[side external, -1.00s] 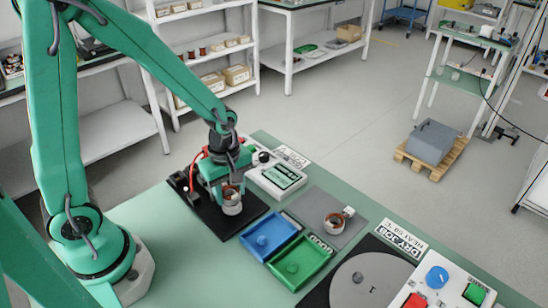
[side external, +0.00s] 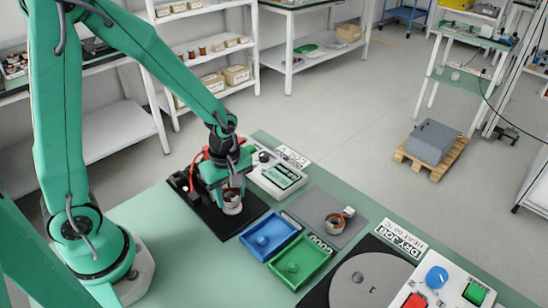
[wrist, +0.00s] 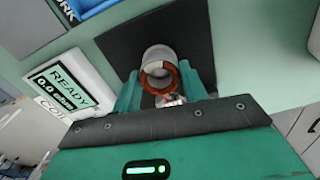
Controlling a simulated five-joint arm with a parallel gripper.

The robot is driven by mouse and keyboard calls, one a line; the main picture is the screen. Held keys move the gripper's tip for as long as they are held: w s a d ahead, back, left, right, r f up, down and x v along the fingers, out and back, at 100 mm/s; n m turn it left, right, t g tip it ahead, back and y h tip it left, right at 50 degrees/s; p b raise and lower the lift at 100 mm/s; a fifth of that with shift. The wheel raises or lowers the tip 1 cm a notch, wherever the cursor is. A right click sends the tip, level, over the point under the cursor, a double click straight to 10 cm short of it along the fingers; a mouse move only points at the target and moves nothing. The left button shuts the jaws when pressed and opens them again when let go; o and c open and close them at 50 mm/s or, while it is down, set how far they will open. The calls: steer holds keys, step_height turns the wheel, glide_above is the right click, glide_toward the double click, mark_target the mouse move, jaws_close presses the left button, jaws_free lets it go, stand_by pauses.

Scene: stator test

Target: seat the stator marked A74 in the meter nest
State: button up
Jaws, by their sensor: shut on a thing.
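My gripper (side external: 229,188) is shut on a copper-wound stator (side external: 233,194). It holds the stator at a pale round nest (side external: 232,208) on a black base plate (side external: 250,216). In the wrist view the stator (wrist: 150,86) is an orange-brown ring between the green fingers, overlapping the grey nest (wrist: 157,53). I cannot tell whether it is fully down in the nest. No A74 mark is readable on it. The meter (side external: 279,176) beside the plate shows READY and a 0.0 reading in the wrist view (wrist: 68,88).
A second stator (side external: 334,222) with a white tag lies on a grey mat (side external: 318,205). A blue tray (side external: 270,237) and a green tray (side external: 300,262) stand in front. A grey turntable (side external: 365,285) and a button panel (side external: 440,290) are at the right. Red leads rise behind the nest.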

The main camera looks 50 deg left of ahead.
steer(key=o, duration=1.1)
steer(key=shift+r, duration=0.1)
steer(key=shift+r, duration=3.85)
